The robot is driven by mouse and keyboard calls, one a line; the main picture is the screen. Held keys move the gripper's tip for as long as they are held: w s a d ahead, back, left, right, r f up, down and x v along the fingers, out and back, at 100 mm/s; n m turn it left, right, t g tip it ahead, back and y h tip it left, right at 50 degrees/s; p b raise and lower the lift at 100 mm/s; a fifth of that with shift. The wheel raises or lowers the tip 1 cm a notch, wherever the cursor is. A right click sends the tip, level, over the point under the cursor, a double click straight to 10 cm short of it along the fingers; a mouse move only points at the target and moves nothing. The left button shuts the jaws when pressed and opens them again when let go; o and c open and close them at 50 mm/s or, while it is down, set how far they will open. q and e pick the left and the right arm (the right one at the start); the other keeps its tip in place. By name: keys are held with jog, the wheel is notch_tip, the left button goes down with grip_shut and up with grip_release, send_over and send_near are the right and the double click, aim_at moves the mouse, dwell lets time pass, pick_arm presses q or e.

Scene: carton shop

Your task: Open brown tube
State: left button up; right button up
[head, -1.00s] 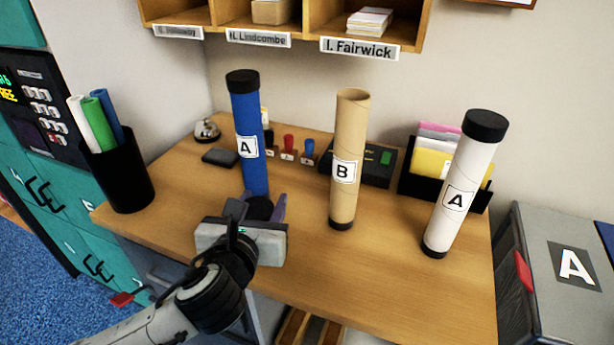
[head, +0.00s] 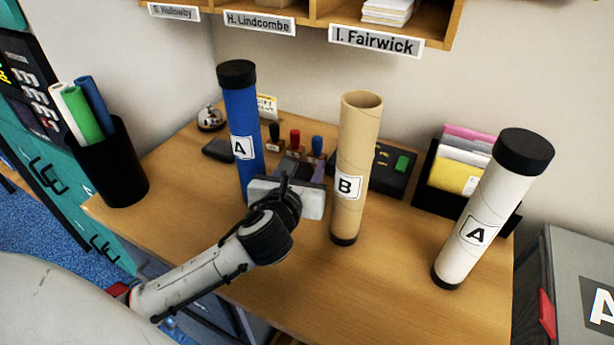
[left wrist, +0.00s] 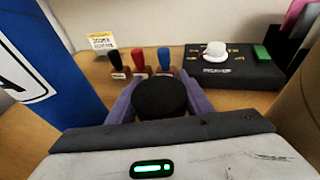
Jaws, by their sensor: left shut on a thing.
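The brown tube (head: 358,165), labelled B, stands upright on the desk. Its top end is open and hollow, and a black cap closes its bottom. It also shows at the right edge of the left wrist view (left wrist: 302,105). My left gripper (head: 300,170) is between the blue tube and the brown tube, low over the desk. In the left wrist view its purple fingers are shut on a round black cap (left wrist: 160,97). My right gripper is not in view.
Behind are stamps (left wrist: 140,62), a black device (left wrist: 232,70) and a file holder (head: 432,190). The desk's front (head: 390,290) is clear.

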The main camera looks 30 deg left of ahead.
pick_arm(q)
notch_tip(320, 180, down, 3)
jog(key=shift+f, duration=0.1)
jog(key=shift+w+f, duration=0.15)
jog(key=shift+f, duration=0.05)
jog(key=shift+w, duration=0.15)
jog(key=shift+f, duration=0.1)
